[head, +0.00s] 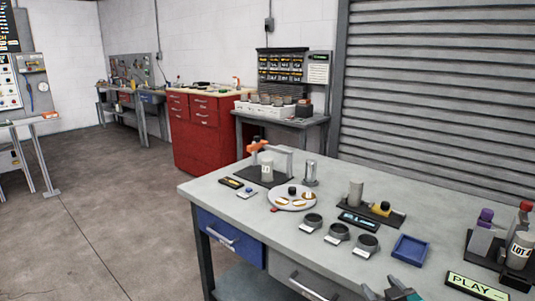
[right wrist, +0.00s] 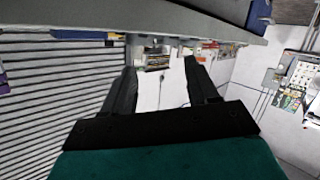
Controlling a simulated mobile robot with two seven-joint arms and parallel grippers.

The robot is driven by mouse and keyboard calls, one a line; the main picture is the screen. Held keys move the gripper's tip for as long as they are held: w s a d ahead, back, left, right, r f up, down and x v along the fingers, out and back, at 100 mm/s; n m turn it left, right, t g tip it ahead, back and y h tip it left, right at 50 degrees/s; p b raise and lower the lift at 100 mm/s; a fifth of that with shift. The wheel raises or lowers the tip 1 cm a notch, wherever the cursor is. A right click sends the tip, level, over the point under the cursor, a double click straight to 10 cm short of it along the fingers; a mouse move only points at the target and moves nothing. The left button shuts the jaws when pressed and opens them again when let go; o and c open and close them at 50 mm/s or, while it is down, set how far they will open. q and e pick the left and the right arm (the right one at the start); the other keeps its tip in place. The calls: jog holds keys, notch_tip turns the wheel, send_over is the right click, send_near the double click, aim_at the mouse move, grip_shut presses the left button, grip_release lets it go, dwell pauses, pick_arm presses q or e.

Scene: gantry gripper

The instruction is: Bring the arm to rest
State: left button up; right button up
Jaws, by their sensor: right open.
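My right gripper (head: 393,288) shows at the bottom edge of the head view, near the front edge of the grey workbench (head: 345,286). Only its teal and dark tip part is in that view. In the right wrist view, my right gripper (right wrist: 161,75) has its two dark fingers spread apart with nothing between them. The workbench edge (right wrist: 180,27) runs across the top of that view, with the wall and shutter behind. My left gripper is in neither view.
The bench holds a white round plate (head: 290,204), several dark round cups (head: 337,233), a blue tray (head: 409,249), a PLAY sign (head: 474,287) and a bottle stand (head: 480,246) at right. A red cabinet (head: 197,145) stands behind.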

jog(key=s+a+f+g, duration=0.2)
jog(key=s+a+f, duration=0.2)
jog(key=s, duration=0.8)
jog(key=s+a+f+m+g+y, duration=0.1)
jog(key=s+a+f+g, duration=0.1)
jog(key=s+a+f, duration=0.2)
jog(key=s+f, duration=0.3)
jog(key=s, duration=0.5)
jog(key=shift+s+a, duration=0.3)
jog(key=shift+f, duration=0.1)
